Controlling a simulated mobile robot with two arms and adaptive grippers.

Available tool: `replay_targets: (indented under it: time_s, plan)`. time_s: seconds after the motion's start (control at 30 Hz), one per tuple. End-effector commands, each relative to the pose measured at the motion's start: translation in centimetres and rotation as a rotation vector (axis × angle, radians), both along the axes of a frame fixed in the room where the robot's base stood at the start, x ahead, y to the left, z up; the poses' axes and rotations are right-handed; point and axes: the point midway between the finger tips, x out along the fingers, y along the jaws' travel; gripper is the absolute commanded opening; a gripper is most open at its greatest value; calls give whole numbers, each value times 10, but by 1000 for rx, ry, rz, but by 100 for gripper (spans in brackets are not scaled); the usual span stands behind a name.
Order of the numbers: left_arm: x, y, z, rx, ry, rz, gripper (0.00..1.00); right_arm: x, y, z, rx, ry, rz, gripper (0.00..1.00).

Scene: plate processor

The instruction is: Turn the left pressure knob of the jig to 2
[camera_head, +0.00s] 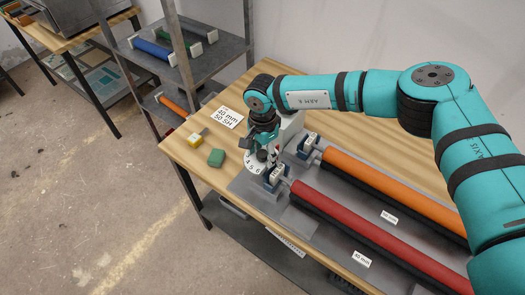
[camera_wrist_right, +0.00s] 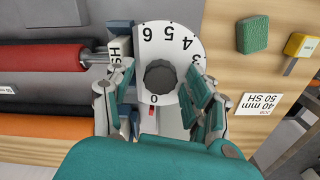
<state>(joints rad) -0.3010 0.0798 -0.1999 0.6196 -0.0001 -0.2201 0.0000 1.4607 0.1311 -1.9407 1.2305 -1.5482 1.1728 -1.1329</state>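The left pressure knob (camera_wrist_right: 160,77) is dark and round, at the centre of a white dial (camera_wrist_right: 185,45) with black numbers. In the right wrist view, the dial's 0 sits by a small red mark (camera_wrist_right: 152,111). My right gripper (camera_wrist_right: 158,92) is open, with one finger on each side of the knob and gaps between. In the head view, my right gripper (camera_head: 264,152) points down over the dial (camera_head: 251,165) at the jig's near left end and hides the knob. My left gripper is in neither view.
A red roller (camera_head: 345,220) and an orange roller (camera_head: 395,190) lie along the grey jig. A green block (camera_head: 216,157), a yellow object (camera_head: 195,139) and a job card (camera_head: 228,117) lie on the wooden table (camera_head: 190,160). A shelf (camera_head: 215,50) with rollers stands behind.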

Motion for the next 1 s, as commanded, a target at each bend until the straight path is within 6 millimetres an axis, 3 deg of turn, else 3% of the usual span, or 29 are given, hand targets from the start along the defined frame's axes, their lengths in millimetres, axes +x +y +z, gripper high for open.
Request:
replay_targets:
  time_s: [0.03,0.4,0.67,1.0]
  plan:
    - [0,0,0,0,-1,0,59,0,0,0,0,0,0,47]
    - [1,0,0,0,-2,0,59,0,0,1,1,-1,0,0]
    - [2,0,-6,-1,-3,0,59,0,1,-1,2,-1,-28,0]
    - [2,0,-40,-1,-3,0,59,0,1,-5,4,-1,-234,0]
